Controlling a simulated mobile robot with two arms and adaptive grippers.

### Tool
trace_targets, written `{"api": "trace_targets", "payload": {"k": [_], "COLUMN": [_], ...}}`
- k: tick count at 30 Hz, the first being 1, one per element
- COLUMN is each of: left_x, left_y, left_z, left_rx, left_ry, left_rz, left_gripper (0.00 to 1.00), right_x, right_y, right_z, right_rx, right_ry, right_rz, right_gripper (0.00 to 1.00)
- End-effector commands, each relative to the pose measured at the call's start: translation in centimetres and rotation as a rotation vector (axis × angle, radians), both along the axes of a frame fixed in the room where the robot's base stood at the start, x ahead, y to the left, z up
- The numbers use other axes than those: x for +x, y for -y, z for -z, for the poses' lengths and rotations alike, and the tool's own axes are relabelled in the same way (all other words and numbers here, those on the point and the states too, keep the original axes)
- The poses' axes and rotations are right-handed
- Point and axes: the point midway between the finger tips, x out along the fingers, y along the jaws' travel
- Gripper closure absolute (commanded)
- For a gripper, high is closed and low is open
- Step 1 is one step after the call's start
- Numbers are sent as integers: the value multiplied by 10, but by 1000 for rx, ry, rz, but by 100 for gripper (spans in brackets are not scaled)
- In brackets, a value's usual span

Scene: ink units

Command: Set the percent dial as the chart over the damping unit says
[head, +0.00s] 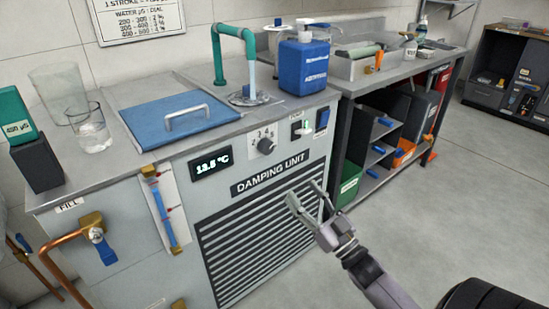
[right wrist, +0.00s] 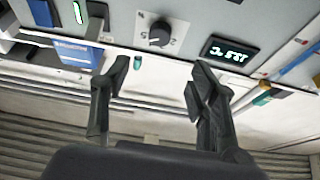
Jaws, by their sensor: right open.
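The percent dial (head: 265,146) is a dark round knob on a pale numbered plate on the front of the grey damping unit (head: 180,190). It also shows in the right wrist view (right wrist: 159,36), turned upside down; its exact setting is too small to read. The chart (head: 138,18) on the wall is cut off at the top and lists water µS ranges against dial percentages. A green meter (head: 14,117) at the left shows a blurred µS reading in the 400s. My right gripper (head: 304,192) is open and empty in front of the vent, below and apart from the dial.
A lit temperature display (head: 211,163) is left of the dial; a small green-lit switch (head: 302,128) and a blue rocker (head: 322,119) are right. A blue bottle (head: 303,65), green tap (head: 234,45) and blue lid (head: 178,115) are on top. Floor at right is clear.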

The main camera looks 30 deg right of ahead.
Motion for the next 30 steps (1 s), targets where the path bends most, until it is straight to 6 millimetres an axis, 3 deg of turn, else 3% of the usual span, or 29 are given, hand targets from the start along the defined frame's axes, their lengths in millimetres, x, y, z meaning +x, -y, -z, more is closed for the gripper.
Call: {"api": "trace_targets", "payload": {"k": [4, 18, 24, 30], "left_x": [1, 52, 61, 62], "left_y": [0, 16, 19, 19], "left_z": [4, -9, -13, -14], "left_rx": [-1, -49, -57, -60], "left_ry": [5, 237, 281, 288], "left_rz": [0, 20, 24, 24], "left_gripper": [43, 43, 43, 43], "right_x": [32, 117, 131, 132], "right_y": [-2, -9, -10, -10], "right_z": [-14, -47, -53, -53], "right_rx": [0, 0, -1, -1], "right_ry": [5, 0, -3, -4], "right_rz": [-1, 1, 1, 1], "right_gripper": [46, 46, 46, 46]}}
